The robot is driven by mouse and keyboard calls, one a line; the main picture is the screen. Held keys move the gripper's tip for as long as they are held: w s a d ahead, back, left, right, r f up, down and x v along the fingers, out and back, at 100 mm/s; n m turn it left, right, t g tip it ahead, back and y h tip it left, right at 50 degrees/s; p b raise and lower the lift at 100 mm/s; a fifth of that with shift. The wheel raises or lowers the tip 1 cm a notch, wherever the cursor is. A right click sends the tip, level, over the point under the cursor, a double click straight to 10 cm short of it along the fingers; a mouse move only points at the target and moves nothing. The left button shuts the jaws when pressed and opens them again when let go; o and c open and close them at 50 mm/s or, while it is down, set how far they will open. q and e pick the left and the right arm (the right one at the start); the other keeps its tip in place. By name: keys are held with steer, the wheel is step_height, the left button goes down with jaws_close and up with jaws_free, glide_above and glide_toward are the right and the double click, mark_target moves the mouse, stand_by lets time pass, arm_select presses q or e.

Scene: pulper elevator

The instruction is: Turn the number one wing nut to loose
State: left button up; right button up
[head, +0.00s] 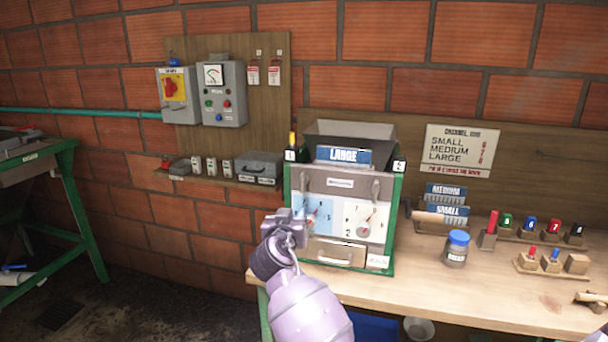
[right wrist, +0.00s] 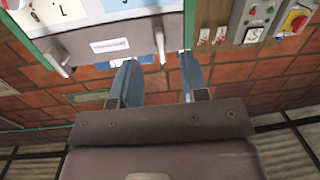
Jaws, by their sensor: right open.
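The pulper (head: 337,183) stands on the left end of the bench, with number tags 1 (head: 291,156) and 2 (head: 399,166) at its top corners. The number one wing nut (head: 304,182) is a grey winged piece on the upper left of its front panel; it also shows in the right wrist view (right wrist: 160,40). The number two wing nut (head: 375,188) hangs on the upper right. My right gripper (head: 287,217) is in front of the panel's left side. In the right wrist view its fingers (right wrist: 157,60) are apart, with the number one nut near the gap between their tips. Contact cannot be told. My left gripper is not in view.
A LARGE plate (head: 343,156) sits at the pulper's top. A lidded jar (head: 456,248), size plates (head: 446,192) and a rack of coloured pieces (head: 530,228) stand on the bench right of it. Switch boxes (head: 222,92) hang on the wall board. The bench front is clear.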

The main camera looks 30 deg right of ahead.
mark_target(302, 181)
steer(key=shift+m+g+h, duration=0.4)
steer(key=shift+m+h, duration=0.3)
steer(key=shift+m, duration=0.1)
steer(key=w+d+r, duration=0.1)
steer(key=w+d, duration=0.1)
steer(key=w+d+r+p, duration=0.1)
steer(key=w+d+r, duration=0.1)
steer(key=d, duration=0.1)
steer(key=w+d+r+p, duration=0.1)
steer(key=w+d, duration=0.1)
steer(key=w, duration=0.1)
steer(key=shift+d+r, duration=0.25)
steer(key=shift+r, duration=0.05)
steer(key=shift+w+d, duration=0.5)
jaws_close()
steer(key=shift+f, duration=0.1)
